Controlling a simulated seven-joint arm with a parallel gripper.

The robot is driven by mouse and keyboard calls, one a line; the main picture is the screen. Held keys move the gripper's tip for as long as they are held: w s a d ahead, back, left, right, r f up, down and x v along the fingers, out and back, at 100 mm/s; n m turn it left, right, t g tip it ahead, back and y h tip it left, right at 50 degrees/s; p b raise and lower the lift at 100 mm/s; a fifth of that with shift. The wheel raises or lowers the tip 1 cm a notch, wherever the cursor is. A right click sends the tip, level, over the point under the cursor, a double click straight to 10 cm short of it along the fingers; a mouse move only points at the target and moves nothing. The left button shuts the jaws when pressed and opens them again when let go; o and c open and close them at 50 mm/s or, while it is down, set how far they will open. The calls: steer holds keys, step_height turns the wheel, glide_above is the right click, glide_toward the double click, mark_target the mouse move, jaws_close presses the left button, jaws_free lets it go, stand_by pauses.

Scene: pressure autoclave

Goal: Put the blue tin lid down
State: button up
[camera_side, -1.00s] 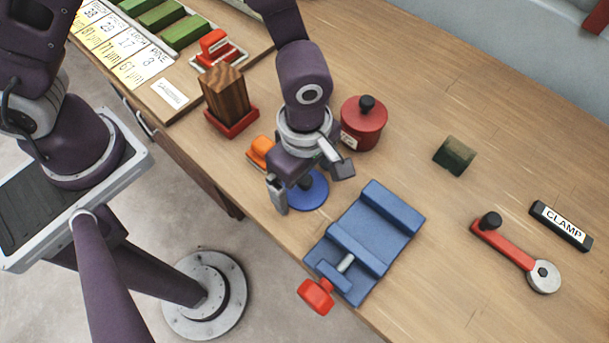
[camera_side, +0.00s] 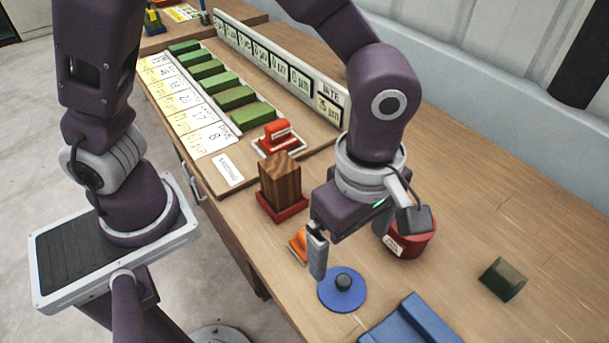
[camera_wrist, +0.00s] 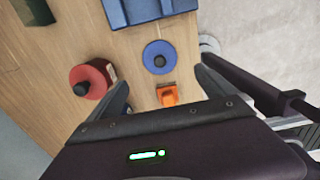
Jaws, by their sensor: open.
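The blue tin lid (camera_side: 342,289), a flat disc with a dark knob, lies flat on the wooden bench near its front edge. It also shows in the wrist view (camera_wrist: 160,57), beyond my fingertips and clear of them. My gripper (camera_side: 347,243) is open and empty above the bench, over and slightly behind the lid. In the wrist view my two fingers (camera_wrist: 164,77) are spread wide with nothing between them touching.
A red tin (camera_side: 410,240) stands right of the lid. An orange object (camera_side: 299,245) and a wooden block on a red base (camera_side: 281,184) stand behind it. The blue vise (camera_side: 409,328) is close in front. A dark green block (camera_side: 503,279) lies right.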

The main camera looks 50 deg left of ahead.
steer(key=a+r+m+t+h, duration=0.1)
steer(key=a+r+m, duration=0.4)
steer(key=a+r, duration=0.25)
steer(key=s+a+r+m+t, duration=0.2)
steer(key=s+a+r+m, duration=0.1)
steer(key=a+m, duration=0.3)
steer(key=s+a+r+m+t+y, duration=0.1)
steer(key=s+a+r+m+t, duration=0.1)
steer(key=s+a+m, duration=0.3)
steer(key=shift+s+a+r+m+t, duration=0.2)
steer(key=shift+a+r+m+t, duration=0.1)
steer(key=shift+a+r+m, duration=0.65)
